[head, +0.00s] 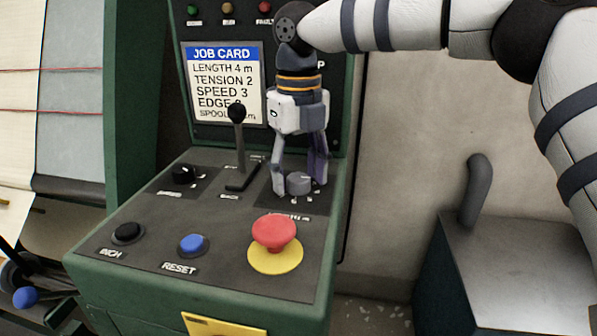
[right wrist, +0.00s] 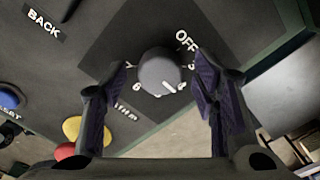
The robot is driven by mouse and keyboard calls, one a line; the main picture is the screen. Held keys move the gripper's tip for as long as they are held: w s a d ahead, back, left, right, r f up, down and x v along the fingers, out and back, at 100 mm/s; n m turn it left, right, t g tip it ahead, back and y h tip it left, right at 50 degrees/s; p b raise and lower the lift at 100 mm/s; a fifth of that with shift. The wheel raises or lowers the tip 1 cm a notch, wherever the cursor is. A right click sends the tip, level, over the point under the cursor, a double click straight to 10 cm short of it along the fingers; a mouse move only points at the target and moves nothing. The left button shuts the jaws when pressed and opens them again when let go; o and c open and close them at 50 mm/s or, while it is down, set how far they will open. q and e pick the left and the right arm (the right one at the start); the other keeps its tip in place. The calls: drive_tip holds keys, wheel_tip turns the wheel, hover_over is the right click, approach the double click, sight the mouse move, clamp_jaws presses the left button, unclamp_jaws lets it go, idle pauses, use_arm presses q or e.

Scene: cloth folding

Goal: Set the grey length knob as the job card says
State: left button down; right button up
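The grey length knob (head: 299,184) sits on a dark plate at the right of the sloped green console. In the right wrist view the knob (right wrist: 160,70) has a white pointer line toward the lower right, away from OFF; the numeral there is too small to read surely. My right gripper (head: 301,188) points down over the knob. Its fingers (right wrist: 160,95) stand open on either side, with gaps to the knob. The job card (head: 222,83) on the upright panel reads length 4 m, tension 2, speed 3; the edge value is partly hidden by the lever knob. My left gripper is out of view.
A black lever (head: 238,135) stands left of my gripper. A black knob (head: 183,174), a black inch button (head: 127,233), a blue reset button (head: 192,245) and a red mushroom button (head: 275,234) on a yellow base share the console. A grey box stands at right.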

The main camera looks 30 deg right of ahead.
sight(298, 177)
drive_tip(key=shift+r, duration=0.1)
wheel_tip(298, 177, up, 12)
idle(0.4)
